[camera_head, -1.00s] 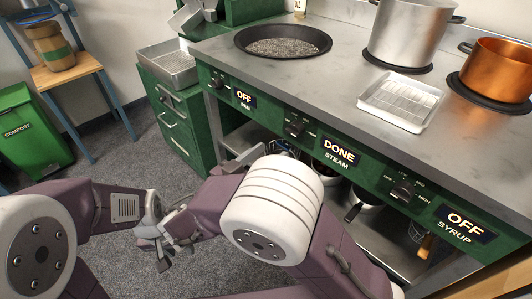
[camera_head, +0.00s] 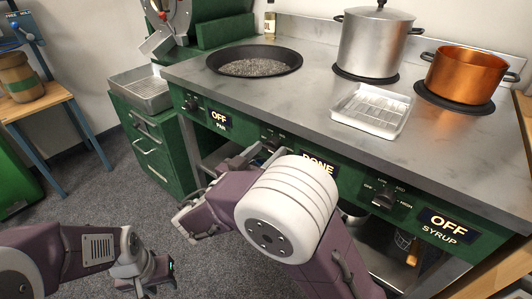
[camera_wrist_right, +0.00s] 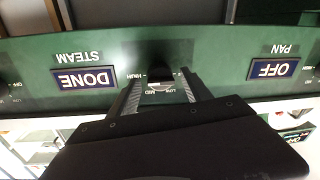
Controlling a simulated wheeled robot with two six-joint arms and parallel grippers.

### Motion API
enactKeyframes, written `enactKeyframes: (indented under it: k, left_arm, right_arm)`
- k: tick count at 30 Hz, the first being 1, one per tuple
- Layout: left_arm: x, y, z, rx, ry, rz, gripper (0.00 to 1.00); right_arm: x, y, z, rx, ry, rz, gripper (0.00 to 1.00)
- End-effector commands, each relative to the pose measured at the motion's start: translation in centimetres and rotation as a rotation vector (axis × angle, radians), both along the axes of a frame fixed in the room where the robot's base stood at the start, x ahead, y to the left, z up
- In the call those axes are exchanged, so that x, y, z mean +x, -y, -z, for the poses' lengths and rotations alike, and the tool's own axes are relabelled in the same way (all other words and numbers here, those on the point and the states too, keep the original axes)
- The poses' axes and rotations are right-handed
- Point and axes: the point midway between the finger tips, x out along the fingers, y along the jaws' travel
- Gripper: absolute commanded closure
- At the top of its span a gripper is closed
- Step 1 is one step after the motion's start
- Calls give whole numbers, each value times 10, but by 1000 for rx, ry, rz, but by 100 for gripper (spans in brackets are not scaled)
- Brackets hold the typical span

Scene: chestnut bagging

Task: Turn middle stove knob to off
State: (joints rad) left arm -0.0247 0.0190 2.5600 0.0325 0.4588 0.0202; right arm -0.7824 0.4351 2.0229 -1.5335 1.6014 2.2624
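The middle stove knob, the dark steam knob (camera_wrist_right: 160,70), sits on the green front panel beside the lit sign DONE (camera_wrist_right: 84,79). In the head view my right arm and gripper mostly hide it. My right gripper (camera_wrist_right: 160,92) is at the panel with its fingers apart, one on each side of the knob; I cannot tell whether they touch it. It also shows in the head view (camera_head: 250,158). My left gripper (camera_head: 155,272) hangs low over the carpet at the lower left, away from the stove; its finger opening is unclear.
The pan knob (camera_head: 192,105) and syrup knob (camera_head: 384,197) flank it, their signs reading OFF. A dark pan (camera_head: 254,61), a steel pot (camera_head: 372,45), a copper pot (camera_head: 464,75) and a metal tray (camera_head: 371,110) stand on the counter (camera_head: 290,115) above.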

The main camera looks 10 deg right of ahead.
Motion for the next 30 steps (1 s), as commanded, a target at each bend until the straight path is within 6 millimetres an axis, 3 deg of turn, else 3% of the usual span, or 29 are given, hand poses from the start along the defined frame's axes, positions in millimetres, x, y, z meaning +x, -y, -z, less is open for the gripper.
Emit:
enactKeyframes:
  k: [1, 6, 17, 30]
  left_arm:
    - [0, 0, 0, 0, 0, 0, 64]
    - [0, 0, 0, 0, 0, 0, 64]
    - [0, 0, -2, 0, 0, 0, 64]
    - [0, 0, -15, 0, 0, 0, 64]
  right_arm:
    - [0, 0, 0, 0, 0, 0, 56]
    - [0, 0, 0, 0, 0, 1, 100]
    - [-1, 0, 0, -39, -51, 2, 100]
    - [-1, 0, -3, -262, -338, 3, 100]
